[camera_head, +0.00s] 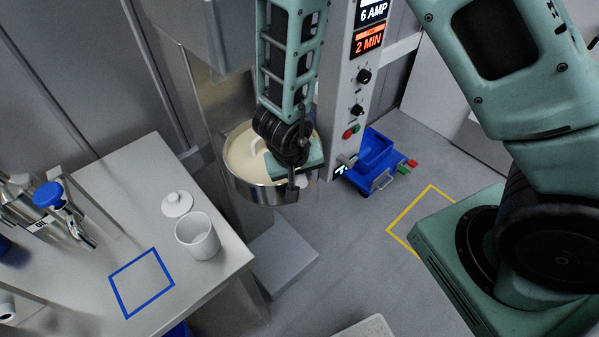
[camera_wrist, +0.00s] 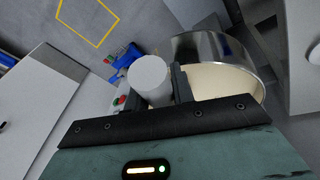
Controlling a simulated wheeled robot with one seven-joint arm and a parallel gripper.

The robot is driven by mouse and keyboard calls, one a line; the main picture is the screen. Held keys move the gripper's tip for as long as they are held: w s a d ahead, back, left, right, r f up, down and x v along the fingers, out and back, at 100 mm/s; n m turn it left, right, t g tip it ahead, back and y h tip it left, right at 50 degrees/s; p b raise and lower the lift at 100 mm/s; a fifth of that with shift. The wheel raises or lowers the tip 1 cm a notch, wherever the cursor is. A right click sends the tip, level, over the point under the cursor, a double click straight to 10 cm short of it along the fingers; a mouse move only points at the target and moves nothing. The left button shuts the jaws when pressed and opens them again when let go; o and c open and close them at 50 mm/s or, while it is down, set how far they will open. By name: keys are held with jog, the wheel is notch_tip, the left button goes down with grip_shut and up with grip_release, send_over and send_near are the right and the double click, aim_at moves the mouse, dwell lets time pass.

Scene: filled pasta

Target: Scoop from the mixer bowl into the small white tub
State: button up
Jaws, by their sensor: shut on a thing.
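The steel mixer bowl (camera_head: 243,189) stands under the mixer, holding a pale cream mass (camera_head: 243,158); it also shows in the wrist view (camera_wrist: 262,62). My gripper (camera_head: 293,187) is over the bowl's right front part in the head view. It is shut on a white, round-ended piece (camera_wrist: 150,76), which looks like a scoop; part of something white (camera_head: 256,144) shows over the cream beside my gripper. Whether it touches the cream is unclear. The small white tub (camera_head: 198,238) stands open on the left table, its lid (camera_head: 177,204) lying behind it.
The light table (camera_head: 219,276) has a blue square outline (camera_head: 141,283) in front of the tub. A steel dispenser with a blue top (camera_head: 48,195) is at the left.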

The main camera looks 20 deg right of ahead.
jog(key=shift+r+p, duration=3.55)
jog(key=shift+p, duration=0.3)
jog(key=shift+s, duration=0.1)
